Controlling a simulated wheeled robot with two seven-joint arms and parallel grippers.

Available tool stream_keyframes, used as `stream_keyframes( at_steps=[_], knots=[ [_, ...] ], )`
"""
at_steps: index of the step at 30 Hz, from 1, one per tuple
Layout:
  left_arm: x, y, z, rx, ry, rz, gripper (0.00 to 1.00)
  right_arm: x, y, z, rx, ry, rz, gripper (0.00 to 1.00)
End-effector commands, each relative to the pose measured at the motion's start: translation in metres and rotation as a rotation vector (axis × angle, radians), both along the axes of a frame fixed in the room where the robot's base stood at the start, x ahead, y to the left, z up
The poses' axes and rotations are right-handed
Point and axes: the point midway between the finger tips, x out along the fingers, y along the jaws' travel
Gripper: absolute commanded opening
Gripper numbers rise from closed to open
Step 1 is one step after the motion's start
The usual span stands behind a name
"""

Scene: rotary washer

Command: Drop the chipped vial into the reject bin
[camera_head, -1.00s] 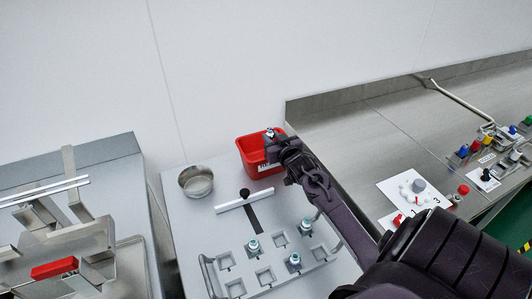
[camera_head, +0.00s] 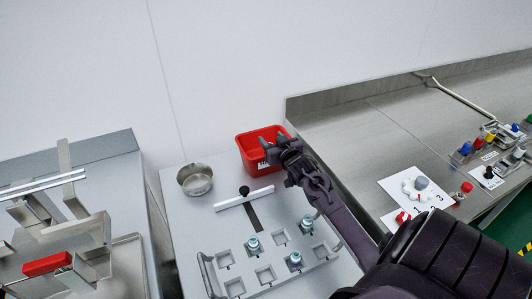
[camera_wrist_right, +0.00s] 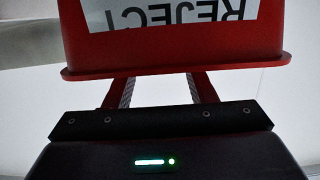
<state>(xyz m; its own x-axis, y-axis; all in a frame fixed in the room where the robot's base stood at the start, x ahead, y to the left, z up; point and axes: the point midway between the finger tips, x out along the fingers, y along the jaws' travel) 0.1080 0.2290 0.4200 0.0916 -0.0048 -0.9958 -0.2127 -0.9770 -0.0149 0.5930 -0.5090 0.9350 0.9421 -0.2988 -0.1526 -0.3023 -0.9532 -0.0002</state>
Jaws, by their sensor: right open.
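The red reject bin (camera_head: 250,155) stands at the back of the middle table. It fills the top of the right wrist view (camera_wrist_right: 180,45), its REJECT label upside down. My right gripper (camera_head: 272,142) is at the bin's mouth with its fingers spread and nothing visible between them. In the wrist view the fingers run behind the bin's labelled wall, so their tips are hidden. I cannot see the chipped vial; the bin's floor is hidden. Several vials stand at the rack (camera_head: 282,272), among them one at the left (camera_head: 254,246). My left gripper is not in view.
A round metal bowl (camera_head: 196,180) sits left of the bin. A white bar with a black knob (camera_head: 244,191) lies in front. A control panel with a dial (camera_head: 421,183) and coloured parts occupy the right bench. A metal fixture with a red block (camera_head: 47,264) stands left.

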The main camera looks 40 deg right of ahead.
Motion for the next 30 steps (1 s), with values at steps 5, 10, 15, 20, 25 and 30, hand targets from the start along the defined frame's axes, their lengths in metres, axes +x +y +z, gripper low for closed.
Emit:
stream_keyframes(
  at_steps=[5, 10, 15, 20, 25, 30],
  knots=[
    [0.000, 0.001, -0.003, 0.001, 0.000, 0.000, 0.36, -0.022, 0.007, 0.001, 0.001, 0.002, 0.000, 0.51],
    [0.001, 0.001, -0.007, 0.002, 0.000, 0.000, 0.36, -0.049, 0.016, 0.005, 0.000, 0.002, 0.000, 0.51],
    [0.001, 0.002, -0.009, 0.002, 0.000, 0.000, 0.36, -0.067, 0.021, 0.009, 0.001, 0.002, -0.001, 0.51],
    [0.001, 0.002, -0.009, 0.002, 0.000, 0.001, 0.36, -0.071, 0.023, 0.011, 0.000, 0.001, 0.000, 0.51],
    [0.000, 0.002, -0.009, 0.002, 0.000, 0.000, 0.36, -0.071, 0.022, 0.011, 0.000, 0.001, 0.000, 0.51],
    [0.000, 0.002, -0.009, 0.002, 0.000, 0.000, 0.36, -0.071, 0.023, 0.011, 0.000, 0.000, 0.000, 0.51]
  ],
)
